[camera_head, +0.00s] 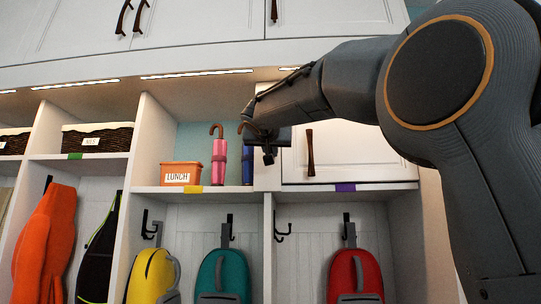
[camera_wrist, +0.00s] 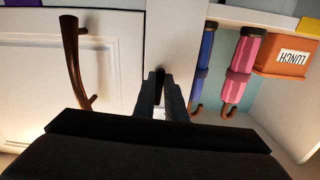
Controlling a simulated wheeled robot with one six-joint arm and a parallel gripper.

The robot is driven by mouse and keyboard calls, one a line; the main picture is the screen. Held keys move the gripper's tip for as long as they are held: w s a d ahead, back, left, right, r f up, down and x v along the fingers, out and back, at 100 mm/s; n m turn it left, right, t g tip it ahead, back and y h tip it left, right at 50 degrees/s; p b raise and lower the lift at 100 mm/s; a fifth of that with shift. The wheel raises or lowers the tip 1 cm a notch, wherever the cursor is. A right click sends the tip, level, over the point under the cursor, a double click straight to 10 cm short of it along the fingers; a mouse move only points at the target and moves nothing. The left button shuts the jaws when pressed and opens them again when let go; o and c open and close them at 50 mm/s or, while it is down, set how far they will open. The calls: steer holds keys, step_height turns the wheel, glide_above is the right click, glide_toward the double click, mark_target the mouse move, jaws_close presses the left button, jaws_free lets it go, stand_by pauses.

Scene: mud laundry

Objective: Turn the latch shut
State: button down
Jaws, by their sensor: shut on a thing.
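My gripper (camera_wrist: 163,98) is at the white post (camera_wrist: 183,37) between the closed cabinet door and the open cubby. Its two dark fingers are close together, shut on the latch, which they mostly hide, so I cannot tell its angle. In the head view my gripper (camera_head: 268,153) is in front of the same post, and the latch is not distinguishable there. The white cabinet door (camera_head: 350,150) looks closed, with a brown vertical handle (camera_head: 310,153). In the wrist view, which is upside down, this handle (camera_wrist: 74,62) is left of the fingers.
A pink umbrella (camera_head: 219,160), a blue umbrella (camera_head: 247,168) and an orange lunch box (camera_head: 181,174) stand in the cubby beside my gripper. Below hang yellow (camera_head: 153,277), teal (camera_head: 223,278) and red (camera_head: 355,278) backpacks. Upper cabinets (camera_head: 200,25) are overhead.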

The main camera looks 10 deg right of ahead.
steer(key=m+b, duration=0.7)
steer(key=m, duration=0.1)
steer(key=m+b, duration=0.7)
steer(key=m, duration=0.2)
steer(key=shift+d+f, duration=0.2)
stand_by(0.4)
steer(key=c, duration=1.8)
jaws_free()
steer(key=shift+s+b, duration=0.1)
steer(key=shift+b, duration=0.2)
steer(key=b+v, duration=0.3)
steer(key=v, duration=0.4)
steer(key=shift+s, duration=0.3)
